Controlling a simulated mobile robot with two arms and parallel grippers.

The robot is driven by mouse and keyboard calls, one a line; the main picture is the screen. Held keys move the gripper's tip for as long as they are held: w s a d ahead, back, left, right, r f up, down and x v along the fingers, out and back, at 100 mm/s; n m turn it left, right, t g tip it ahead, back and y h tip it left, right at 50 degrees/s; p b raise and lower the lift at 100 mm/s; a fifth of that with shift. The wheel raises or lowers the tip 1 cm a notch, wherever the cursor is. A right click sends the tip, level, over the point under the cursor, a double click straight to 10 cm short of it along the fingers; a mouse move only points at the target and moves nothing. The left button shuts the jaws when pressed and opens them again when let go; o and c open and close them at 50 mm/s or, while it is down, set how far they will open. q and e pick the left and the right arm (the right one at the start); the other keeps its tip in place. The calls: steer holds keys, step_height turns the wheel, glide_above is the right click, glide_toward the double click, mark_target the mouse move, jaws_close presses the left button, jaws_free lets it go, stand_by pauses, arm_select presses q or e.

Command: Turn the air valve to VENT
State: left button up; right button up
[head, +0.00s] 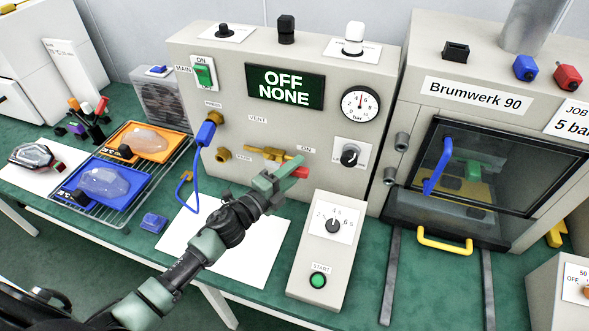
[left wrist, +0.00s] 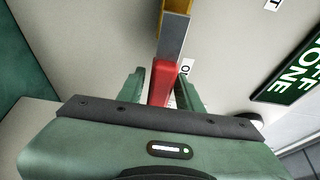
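The air valve (head: 268,153) is brass, on the front of the beige panel box, with a lever ending in a red handle (head: 300,172). The lever points right, towards the ON label (head: 306,150); the VENT label (head: 258,119) is above and left of the valve. My left gripper (head: 290,172) is at the red handle. In the left wrist view the red handle (left wrist: 162,84) lies between the two green fingers (left wrist: 160,88). A gap shows at the left finger, so they look open around it. My right gripper is not in view.
A display (head: 285,86) reads OFF NONE. A pressure gauge (head: 360,104) and a black knob (head: 350,155) are right of the valve. A blue hose (head: 187,180) hangs at left. A control box (head: 326,240) with a green button stands in front. An oven (head: 480,180) stands at right.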

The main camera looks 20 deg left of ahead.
arm_select(q)
jaws_close()
steer(key=shift+f, duration=0.1)
stand_by(1.1)
